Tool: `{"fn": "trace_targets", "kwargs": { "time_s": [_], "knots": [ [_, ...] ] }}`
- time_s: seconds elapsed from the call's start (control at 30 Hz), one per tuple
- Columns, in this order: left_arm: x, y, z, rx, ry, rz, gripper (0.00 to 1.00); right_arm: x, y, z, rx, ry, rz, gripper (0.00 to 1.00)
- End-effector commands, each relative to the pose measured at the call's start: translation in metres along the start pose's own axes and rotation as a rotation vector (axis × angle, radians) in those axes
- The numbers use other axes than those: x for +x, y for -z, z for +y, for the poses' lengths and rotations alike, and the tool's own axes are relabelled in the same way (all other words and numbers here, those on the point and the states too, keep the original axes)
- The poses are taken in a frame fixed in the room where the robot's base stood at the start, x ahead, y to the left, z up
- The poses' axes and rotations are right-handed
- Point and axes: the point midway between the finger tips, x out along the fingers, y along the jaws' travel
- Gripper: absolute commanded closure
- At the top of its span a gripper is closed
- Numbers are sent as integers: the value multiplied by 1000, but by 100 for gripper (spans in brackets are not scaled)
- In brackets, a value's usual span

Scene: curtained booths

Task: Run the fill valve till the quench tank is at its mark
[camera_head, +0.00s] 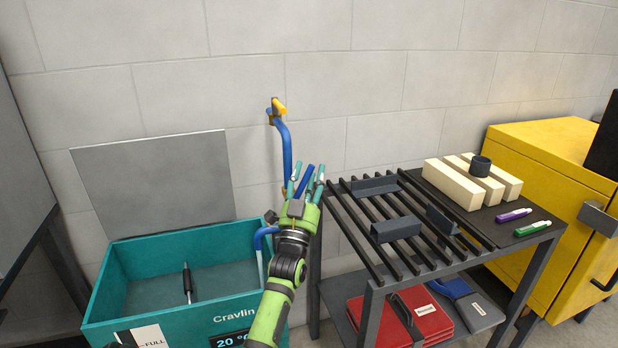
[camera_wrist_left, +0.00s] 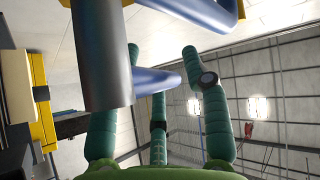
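The teal quench tank (camera_head: 190,248) stands open at the lower left, marked "Cravlin". A white strip on its front reads FULL (camera_head: 150,338). A slim black and grey rod (camera_head: 187,283) shows inside; I cannot make out a liquid level. A blue fill pipe (camera_head: 286,150) on the wall has a yellow valve handle (camera_head: 279,106) at its top. My left gripper (camera_head: 306,178) is below the handle, in front of the pipe. In the left wrist view its teal fingers (camera_wrist_left: 160,105) are spread, with blue pipe (camera_wrist_left: 158,82) beyond. My right gripper is out of view.
A dark slatted rack table (camera_head: 345,235) stands right of the gripper, holding cream blocks (camera_head: 452,184), a purple marker (camera_head: 513,215) and a green marker (camera_head: 532,229). Red folders (camera_head: 425,318) lie on its lower shelf. A yellow cabinet (camera_head: 540,160) is at right.

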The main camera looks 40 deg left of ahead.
Motion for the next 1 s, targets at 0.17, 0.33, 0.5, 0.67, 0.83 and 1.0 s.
{"fn": "trace_targets", "kwargs": {
  "time_s": [0.17, 0.33, 0.5, 0.67, 0.83, 1.0],
  "knots": [
    [0, 0, 0, 2, 0, 0, 51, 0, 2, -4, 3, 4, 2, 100],
    [-5, -1, 0, 3, -2, -1, 51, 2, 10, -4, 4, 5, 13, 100],
    [-31, -2, 1, 2, -3, -4, 51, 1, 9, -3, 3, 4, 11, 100],
    [-66, -1, 0, 3, -3, -4, 51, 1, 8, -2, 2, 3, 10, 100],
    [-98, -1, 1, 1, -2, -3, 51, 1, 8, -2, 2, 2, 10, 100],
    [-116, 0, 0, 1, -1, -1, 51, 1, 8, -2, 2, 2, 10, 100]
  ]
}}
